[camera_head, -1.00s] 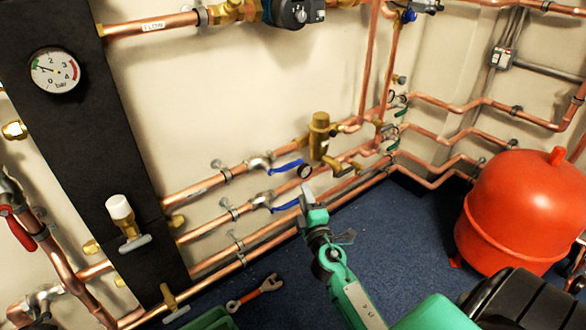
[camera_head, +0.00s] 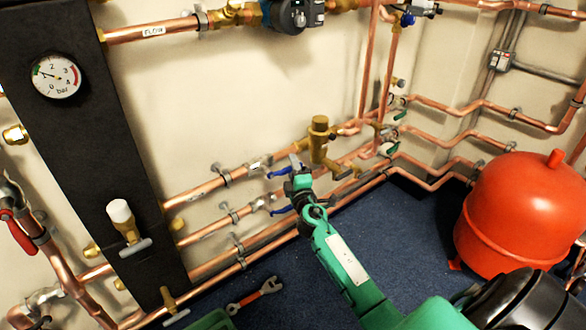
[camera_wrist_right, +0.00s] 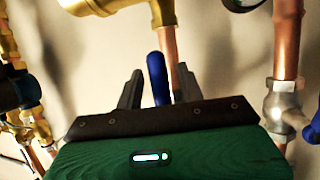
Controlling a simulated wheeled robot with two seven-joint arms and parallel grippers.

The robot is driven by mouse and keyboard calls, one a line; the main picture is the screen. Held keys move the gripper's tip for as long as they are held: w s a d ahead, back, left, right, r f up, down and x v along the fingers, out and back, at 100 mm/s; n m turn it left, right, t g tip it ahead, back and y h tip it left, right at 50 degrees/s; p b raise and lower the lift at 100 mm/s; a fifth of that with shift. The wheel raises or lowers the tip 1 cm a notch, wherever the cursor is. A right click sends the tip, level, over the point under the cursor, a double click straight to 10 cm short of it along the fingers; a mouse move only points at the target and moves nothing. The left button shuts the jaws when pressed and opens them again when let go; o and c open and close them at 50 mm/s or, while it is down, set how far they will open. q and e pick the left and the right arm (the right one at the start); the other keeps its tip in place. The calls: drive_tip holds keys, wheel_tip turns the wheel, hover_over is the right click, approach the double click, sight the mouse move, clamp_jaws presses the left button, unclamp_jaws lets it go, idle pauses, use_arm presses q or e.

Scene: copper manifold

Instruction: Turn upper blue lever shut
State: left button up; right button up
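The upper blue lever (camera_head: 279,173) is on the valve of the upper copper pipe, in the middle of the head view. Its right end is partly hidden by my right gripper (camera_head: 297,170), which is right at it. In the right wrist view, a blue lever (camera_wrist_right: 157,78) stands between the two dark fingers of my right gripper (camera_wrist_right: 158,90), with gaps visible beside it; it appears to be the upper one. The fingers are apart. The lower blue lever (camera_head: 282,210) sits below, beside my right wrist. My left gripper is not in view.
A brass fitting (camera_head: 318,140) stands just right of my right gripper. Copper pipes (camera_head: 205,190) run along the wall. A red tank (camera_head: 520,215) is at the right, and a wrench (camera_head: 255,295) lies on the blue floor (camera_head: 300,280).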

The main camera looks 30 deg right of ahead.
drive_tip(key=shift+c, duration=0.2)
clamp_jaws()
